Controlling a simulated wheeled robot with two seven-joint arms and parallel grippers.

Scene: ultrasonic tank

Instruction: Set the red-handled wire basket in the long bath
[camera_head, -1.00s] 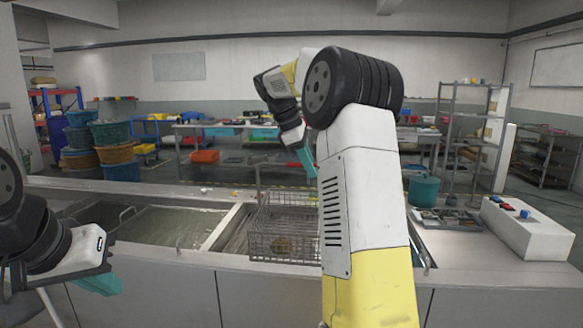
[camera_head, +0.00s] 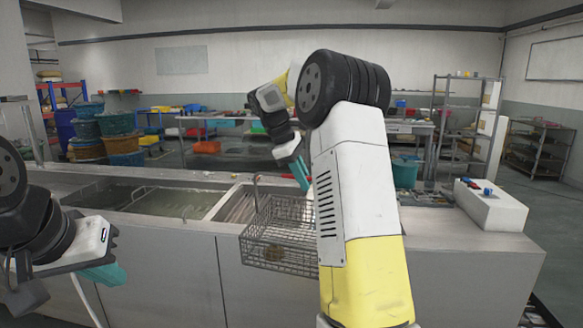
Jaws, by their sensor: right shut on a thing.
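The wire basket (camera_head: 278,250) is a grey mesh box with a small brown item inside. It overlaps the counter's front edge in the head view and appears lifted and slightly tilted. A reddish upright handle (camera_head: 256,188) shows at its left side. My right gripper (camera_head: 304,181) is shut at the basket's far side, its grip partly hidden by my own arm.
A second, grated basin (camera_head: 236,206) lies behind the basket, right of the long bath. A white control box (camera_head: 491,208) stands on the counter at right. The counter's front edge (camera_head: 180,222) runs across below the bath. Shelves and tables stand far behind.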

